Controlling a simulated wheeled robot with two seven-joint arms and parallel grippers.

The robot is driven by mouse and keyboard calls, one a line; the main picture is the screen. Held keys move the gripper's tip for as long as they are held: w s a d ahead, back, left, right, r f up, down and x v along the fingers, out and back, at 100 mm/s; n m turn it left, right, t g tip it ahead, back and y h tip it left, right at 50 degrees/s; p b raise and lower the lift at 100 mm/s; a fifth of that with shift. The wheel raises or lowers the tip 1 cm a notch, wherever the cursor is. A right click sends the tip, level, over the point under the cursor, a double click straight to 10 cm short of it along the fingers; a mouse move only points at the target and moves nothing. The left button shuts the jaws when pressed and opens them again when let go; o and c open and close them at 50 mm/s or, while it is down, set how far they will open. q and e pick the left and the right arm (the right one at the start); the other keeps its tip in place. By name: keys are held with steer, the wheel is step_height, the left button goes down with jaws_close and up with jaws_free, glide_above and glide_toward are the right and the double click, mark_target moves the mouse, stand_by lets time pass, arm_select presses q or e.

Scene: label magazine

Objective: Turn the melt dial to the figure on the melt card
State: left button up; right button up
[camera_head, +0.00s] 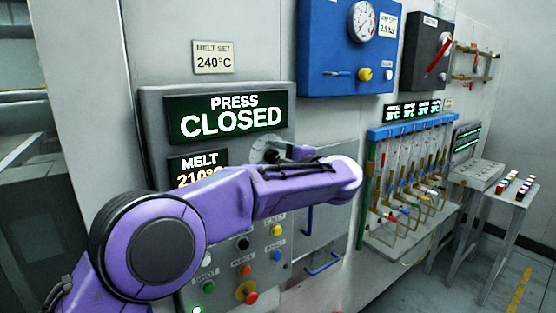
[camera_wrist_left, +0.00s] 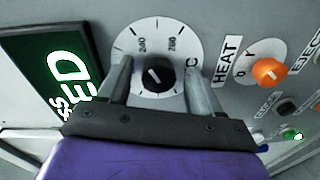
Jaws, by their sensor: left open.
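The melt card (camera_head: 213,57) on the upper panel reads "MELT SET 240°C". The melt display (camera_head: 197,168), partly covered by my arm, reads about 210°C. The melt dial (camera_head: 262,149) is a pale round plate, partly hidden behind my left arm in the head view. In the left wrist view the dial (camera_wrist_left: 136,32) shows printed figures, 240 and 260 seemingly among them, and a black knob (camera_wrist_left: 158,76) in its middle. My left gripper (camera_wrist_left: 157,72) is open, with one finger on each side of the knob and visible gaps to it. My right gripper is not in view.
The press display (camera_head: 225,118) reads "PRESS CLOSED". An orange heat knob (camera_wrist_left: 269,72) and several buttons (camera_head: 246,292) sit close by the dial. A blue box with a gauge (camera_head: 362,22) hangs at upper right. A rack with tubes (camera_head: 410,130) stands further right.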

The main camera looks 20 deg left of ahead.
arm_select(q)
steer(key=shift+s+d, duration=0.15)
steer(key=b+v, duration=0.4)
steer(key=v, duration=0.6)
steer(key=shift+b, duration=0.35)
